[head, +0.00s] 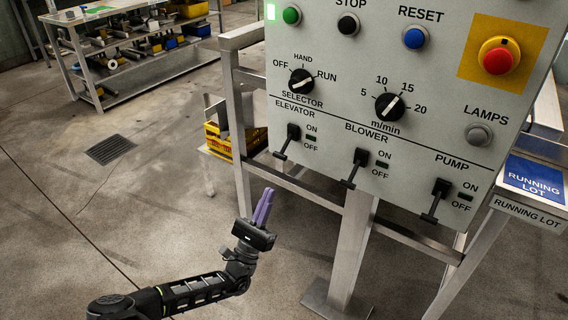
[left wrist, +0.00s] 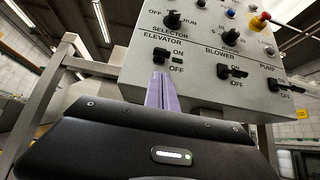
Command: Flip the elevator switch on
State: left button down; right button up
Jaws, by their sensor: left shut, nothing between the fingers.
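The elevator switch (head: 289,140) is a black toggle lever at the lower left of the grey control panel (head: 330,120). Its lever slants down toward OFF in the head view. It also shows in the left wrist view (left wrist: 160,56), just above the fingertips. My left gripper (head: 264,198) is shut and empty, its purple fingers pointing up, below the elevator switch and apart from it in the head view. In the left wrist view the purple fingers (left wrist: 160,92) stand in front of the panel's lower edge. My right gripper is not in view.
Blower (head: 358,167) and pump (head: 437,200) levers sit to the right on the panel, also slanting down. Selector (head: 301,82) and speed (head: 389,106) knobs are above. Metal frame legs stand under the panel. A yellow crate (head: 218,143) is behind; floor at left is open.

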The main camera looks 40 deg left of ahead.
aim_at(286, 145)
pick_arm(q)
jog(key=shift+w+h, duration=0.1)
jog(key=shift+h, duration=0.2)
jog(key=x, duration=1)
